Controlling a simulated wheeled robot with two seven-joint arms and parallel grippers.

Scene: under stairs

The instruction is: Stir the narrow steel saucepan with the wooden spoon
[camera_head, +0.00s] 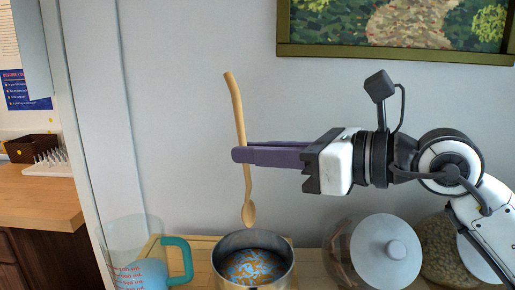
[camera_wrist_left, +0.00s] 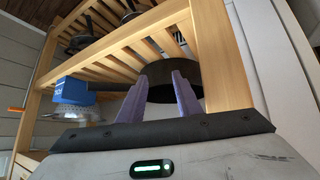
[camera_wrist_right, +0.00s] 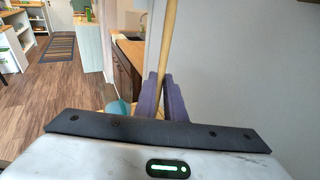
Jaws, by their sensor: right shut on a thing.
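The wooden spoon (camera_head: 237,107) hangs nearly upright, bowl end down, in my right gripper (camera_head: 240,154). The purple fingers are shut on its handle; the handle also shows in the right wrist view (camera_wrist_right: 168,40). The spoon's bowl appears just above the far rim of the steel saucepan (camera_head: 284,275), outside its contents. The saucepan stands at the bottom centre of the head view, with an orange-brown and pale blue mottled filling; its lower part is cut off. My left gripper (camera_wrist_left: 158,98) shows only in the left wrist view, fingers apart, a dark round pan (camera_wrist_left: 160,72) beyond them.
A measuring jug (camera_head: 135,250) with a teal handle stands left of the saucepan. A lidded glass jar (camera_head: 385,250) and another jar (camera_head: 440,250) stand to its right. A wall with a framed picture (camera_head: 390,50) is behind. A wooden rack (camera_wrist_left: 222,60) surrounds my left gripper's view.

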